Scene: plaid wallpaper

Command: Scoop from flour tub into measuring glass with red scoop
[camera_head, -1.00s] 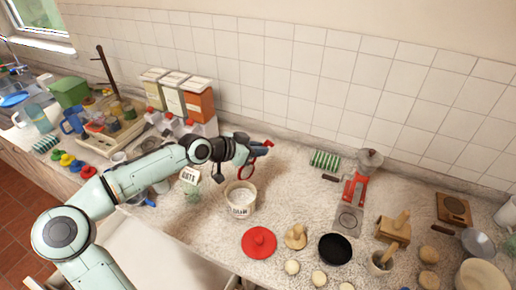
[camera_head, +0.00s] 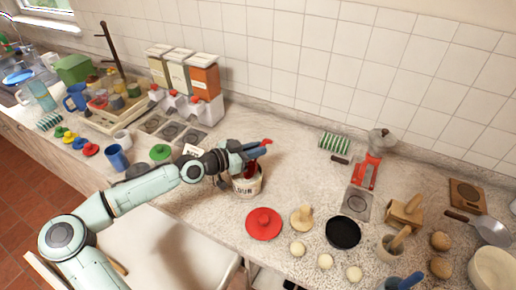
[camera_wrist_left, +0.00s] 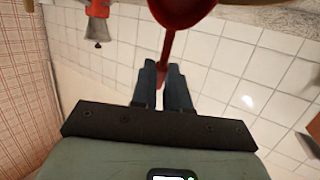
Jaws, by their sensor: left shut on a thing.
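The flour tub (camera_head: 248,187) is a pale round tub with a dark label, standing near the counter's front edge. My left gripper (camera_head: 250,150) is just above it, shut on the red scoop (camera_head: 251,171). The scoop's dark red bowl points down at the tub's mouth; whether it touches the flour is hidden. In the left wrist view the scoop (camera_wrist_left: 181,12) extends beyond the closed fingers (camera_wrist_left: 165,85). The measuring glass cannot be made out; my left arm covers that part of the counter. My right gripper is not in view.
A red lid (camera_head: 263,224) lies in front of the tub, with a wooden knobbed piece (camera_head: 301,218) and a black dish (camera_head: 343,232) to its right. A red grinder (camera_head: 367,170) stands further right. Counter between tub and grinder is clear.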

